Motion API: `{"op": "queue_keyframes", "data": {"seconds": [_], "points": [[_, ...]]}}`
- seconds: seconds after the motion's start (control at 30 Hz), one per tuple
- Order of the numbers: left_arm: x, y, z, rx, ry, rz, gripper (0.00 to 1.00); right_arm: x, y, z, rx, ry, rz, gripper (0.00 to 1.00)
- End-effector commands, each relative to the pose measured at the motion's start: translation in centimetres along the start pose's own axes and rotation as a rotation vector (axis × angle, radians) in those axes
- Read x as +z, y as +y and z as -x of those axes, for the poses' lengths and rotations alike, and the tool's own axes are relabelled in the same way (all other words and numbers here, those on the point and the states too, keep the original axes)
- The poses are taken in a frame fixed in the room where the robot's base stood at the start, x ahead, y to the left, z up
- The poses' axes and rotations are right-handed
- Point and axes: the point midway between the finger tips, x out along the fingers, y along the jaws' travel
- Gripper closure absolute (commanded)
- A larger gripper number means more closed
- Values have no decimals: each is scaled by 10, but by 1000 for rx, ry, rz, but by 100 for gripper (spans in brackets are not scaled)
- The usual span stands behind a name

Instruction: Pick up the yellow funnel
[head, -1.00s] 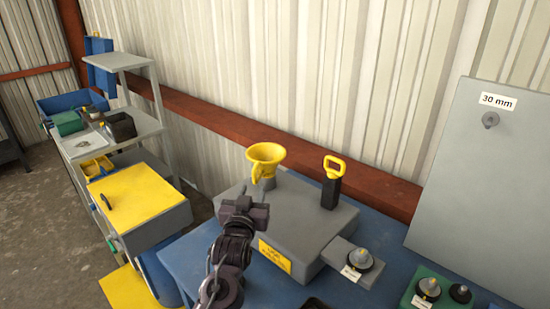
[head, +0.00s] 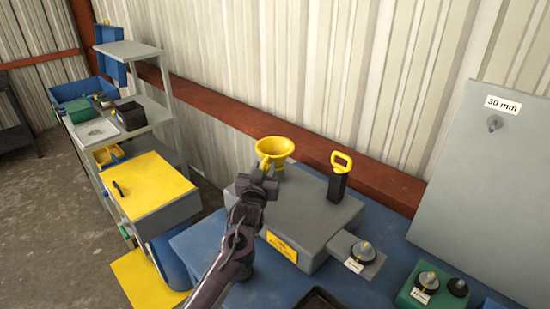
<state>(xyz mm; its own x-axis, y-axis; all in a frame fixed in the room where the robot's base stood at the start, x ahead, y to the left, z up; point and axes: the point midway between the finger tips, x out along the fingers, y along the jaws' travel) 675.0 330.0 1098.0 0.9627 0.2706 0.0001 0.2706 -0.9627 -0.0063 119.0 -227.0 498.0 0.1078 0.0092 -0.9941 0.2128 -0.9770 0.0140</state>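The yellow funnel (head: 275,148) stands upright, wide mouth up, at the back left of a grey block (head: 313,207) on the blue bench. My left gripper (head: 265,173) is in front of the funnel's lower part and hides its stem. The gripper's fingers point toward the funnel. I cannot tell whether they touch it or how far apart they are. My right gripper is not in view.
A black post with a yellow loop handle (head: 339,178) stands right of the funnel. A small grey block with a round knob (head: 362,251) and a green block (head: 427,289) lie further right. A yellow-topped cabinet (head: 150,184) is on the left.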

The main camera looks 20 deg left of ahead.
Motion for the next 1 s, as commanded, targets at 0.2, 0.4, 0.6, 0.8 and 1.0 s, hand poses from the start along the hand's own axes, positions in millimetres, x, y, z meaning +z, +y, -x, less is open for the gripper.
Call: {"op": "queue_keyframes", "data": {"seconds": [0.2, 0.4, 0.6, 0.8, 1.0], "points": [[0, 0, 0, 0, 0, 0, 95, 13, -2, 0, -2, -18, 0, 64], [0, 0, 0, 0, 1, 0, 100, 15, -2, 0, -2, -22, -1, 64], [-1, 0, 0, 0, 1, 0, 100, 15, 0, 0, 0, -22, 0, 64], [-9, 0, 0, 0, 3, 0, 100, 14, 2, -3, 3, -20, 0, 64], [-40, 0, 0, 0, 8, 1, 100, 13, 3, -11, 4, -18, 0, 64]]}}
